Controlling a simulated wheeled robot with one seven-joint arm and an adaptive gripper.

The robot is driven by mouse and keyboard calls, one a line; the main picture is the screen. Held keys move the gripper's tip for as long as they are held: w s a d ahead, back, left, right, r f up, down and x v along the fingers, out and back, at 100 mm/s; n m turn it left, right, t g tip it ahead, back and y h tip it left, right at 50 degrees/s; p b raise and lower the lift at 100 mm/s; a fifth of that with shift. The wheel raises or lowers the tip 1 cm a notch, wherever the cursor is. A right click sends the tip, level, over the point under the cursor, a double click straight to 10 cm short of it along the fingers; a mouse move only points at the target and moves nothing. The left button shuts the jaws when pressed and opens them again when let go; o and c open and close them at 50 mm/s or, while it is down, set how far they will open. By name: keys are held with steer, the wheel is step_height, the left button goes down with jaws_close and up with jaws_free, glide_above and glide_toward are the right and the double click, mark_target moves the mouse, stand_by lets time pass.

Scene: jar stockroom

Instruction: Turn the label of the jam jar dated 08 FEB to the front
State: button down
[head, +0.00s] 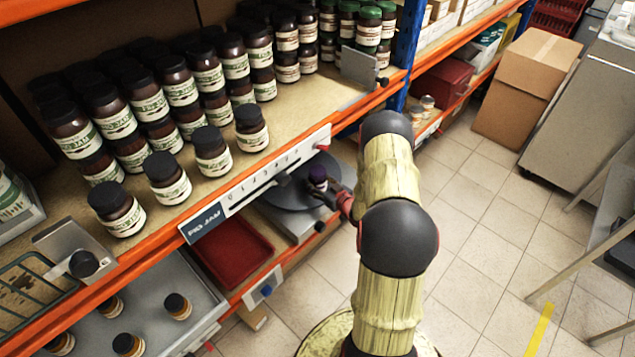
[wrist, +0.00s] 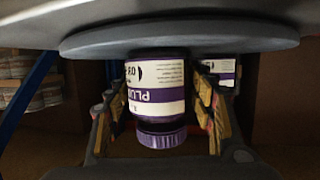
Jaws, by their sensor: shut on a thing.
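The jam jar (wrist: 157,95) has a purple lid and a white and purple label. The wrist picture shows it upside down, with the start of "PLU", "08" of a date at the left edge, and small print on the right. It stands upright on a grey round plate (wrist: 95,42), which also shows in the head view (head: 287,198). In the head view the jar (head: 317,174) is small and its label is unreadable. My gripper (head: 327,187) reaches in from the lower right and is shut on the jar, with a finger on each side in the wrist view (wrist: 160,103).
A shelf (head: 225,181) with many dark jars lies left of the plate, with a sign strip (head: 275,172) along its edge. A red tray (head: 236,250) sits below. Another purple and white label (wrist: 222,70) shows behind the right finger.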

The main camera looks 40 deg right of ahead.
steer(key=c, duration=0.7)
jaws_free()
steer(key=shift+o, duration=0.2)
steer(key=shift+f, duration=0.15)
steer(key=shift+s, duration=0.1)
steer(key=v, duration=1.1)
steer(key=shift+s+r, duration=0.25)
steer(key=shift+s, duration=0.1)
steer(key=shift+a, duration=0.1)
steer(key=shift+c, duration=0.4)
